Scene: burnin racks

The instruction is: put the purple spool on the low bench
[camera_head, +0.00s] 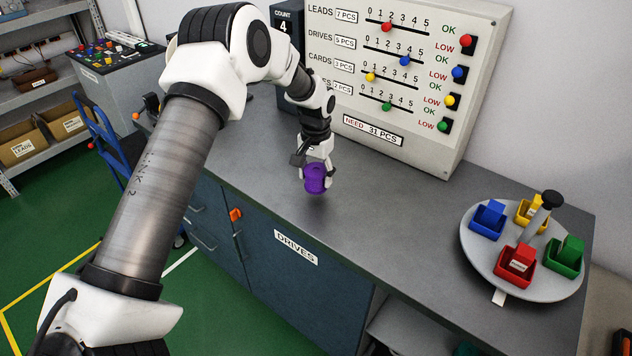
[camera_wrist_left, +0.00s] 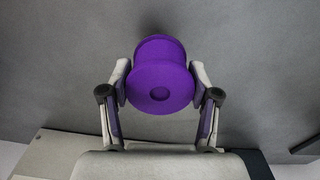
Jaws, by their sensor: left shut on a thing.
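The purple spool (camera_head: 315,178) is held by my left gripper (camera_head: 314,168) over the grey counter top. In the left wrist view the spool (camera_wrist_left: 160,78) sits between the two fingers of my left gripper (camera_wrist_left: 160,90), which touch its sides. A shadow shows on the counter below it, and the exact gap to the surface is hard to tell. The grey counter top (camera_head: 400,225) spans the middle of the head view. I cannot tell whether it is the low bench. My right gripper is not in view.
A count board (camera_head: 400,75) with coloured beads stands at the back of the counter. A round turntable (camera_head: 480,262) with several coloured bins sits at the right end. A blue hand truck (camera_head: 100,135) and shelves (camera_head: 40,100) stand at the left. The counter's middle is clear.

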